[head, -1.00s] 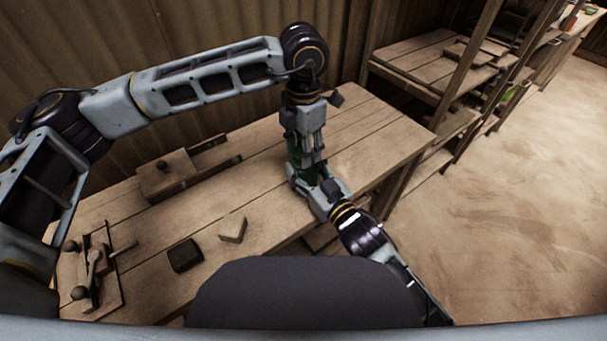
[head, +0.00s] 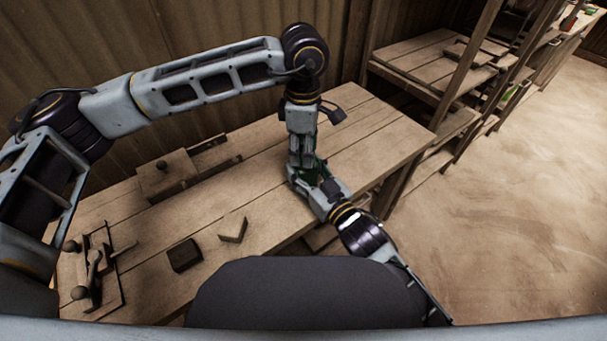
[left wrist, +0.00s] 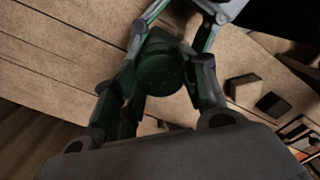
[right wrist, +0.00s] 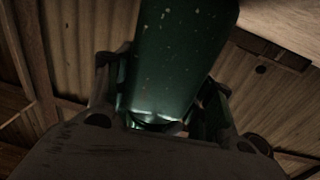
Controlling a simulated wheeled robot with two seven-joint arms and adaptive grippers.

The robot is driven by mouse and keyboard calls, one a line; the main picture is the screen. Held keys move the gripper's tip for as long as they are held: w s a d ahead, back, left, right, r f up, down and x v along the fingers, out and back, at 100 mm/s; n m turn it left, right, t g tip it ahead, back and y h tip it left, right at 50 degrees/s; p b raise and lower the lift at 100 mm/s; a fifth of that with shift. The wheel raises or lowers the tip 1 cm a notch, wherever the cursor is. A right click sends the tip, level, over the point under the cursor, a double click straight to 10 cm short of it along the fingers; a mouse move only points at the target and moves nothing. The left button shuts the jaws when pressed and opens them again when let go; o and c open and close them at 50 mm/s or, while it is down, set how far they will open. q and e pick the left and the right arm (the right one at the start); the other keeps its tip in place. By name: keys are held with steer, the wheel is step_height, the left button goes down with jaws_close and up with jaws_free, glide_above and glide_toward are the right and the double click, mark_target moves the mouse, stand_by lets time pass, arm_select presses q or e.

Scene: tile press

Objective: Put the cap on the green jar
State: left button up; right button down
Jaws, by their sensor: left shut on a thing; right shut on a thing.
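The green jar (right wrist: 175,60) fills the middle of the right wrist view, its side flecked with light specks. My right gripper (right wrist: 168,100) is shut on it from the side. In the head view only a little green (head: 318,167) shows between the grippers. My left gripper (head: 303,160) points straight down above the right gripper (head: 310,180). In the left wrist view the left gripper's fingers are shut on a round green cap (left wrist: 162,68), seen from above. The seam between cap and jar is hidden, so I cannot tell how the cap sits.
The wooden bench (head: 375,125) is clear to the right of the grippers. On its left are a wooden block with a knob (head: 167,175), a dark block (head: 185,255), an angled piece (head: 233,229) and a knobbed tool (head: 93,280). Shelves (head: 430,65) stand beyond.

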arm_select(q)
steer(key=m, duration=0.3)
steer(key=shift+w, duration=0.1)
steer(key=o, duration=1.1)
steer(key=shift+r, duration=2.25)
steer(key=shift+c, duration=0.2)
